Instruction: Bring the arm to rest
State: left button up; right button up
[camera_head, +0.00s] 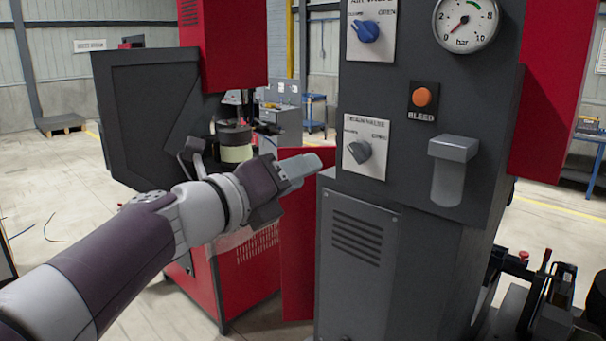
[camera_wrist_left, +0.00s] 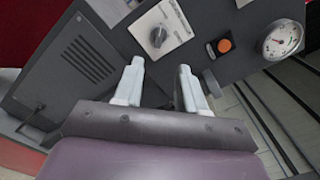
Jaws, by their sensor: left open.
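My left arm comes in from the lower left in the head view. Its left gripper (camera_head: 305,166) is in front of the grey machine panel, just left of the lower dial plate. In the left wrist view the two fingers of the left gripper (camera_wrist_left: 160,88) are apart, with nothing between them. The grey panel (camera_wrist_left: 115,48) lies beyond the fingertips. The gap between fingertips and panel cannot be judged. My right gripper is not in view.
A red and dark machine (camera_head: 150,110) stands behind my arm. Open floor (camera_head: 50,205) lies at left.

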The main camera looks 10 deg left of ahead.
pick_arm(q)
jog(key=s+a+f+m+g+y+b, duration=0.1)
jog(key=a+f+m+g+y, duration=0.15)
jog(key=f+m, duration=0.8)
jog(key=s+a+f+m+g+y, duration=0.1)
jog(key=f+m+g+y, duration=0.2)
jog(key=f+m, duration=0.7)
jog(key=s+a+f+m+g+y+b, duration=0.1)
jog(key=s+a+f+m+g+b, duration=0.1)
jog(key=s+f+m, duration=0.3)
jog(key=s+a+f+m+g+y+b, duration=0.2)
jog(key=s+f+m, duration=0.3)
jog(key=f, duration=0.9)
jog(key=s+a+f+m+g+y+b, duration=0.1)
jog(key=s+f+m, duration=0.4)
jog(key=f, duration=0.5)
jog(key=a+m+g+y, duration=0.1)
jog(key=a+m+g, duration=0.1)
jog(key=shift+s+g+b, duration=0.25)
jog(key=shift+g+b, duration=0.1)
jog(key=shift+b, duration=0.05)
jog(key=shift+m, duration=0.25)
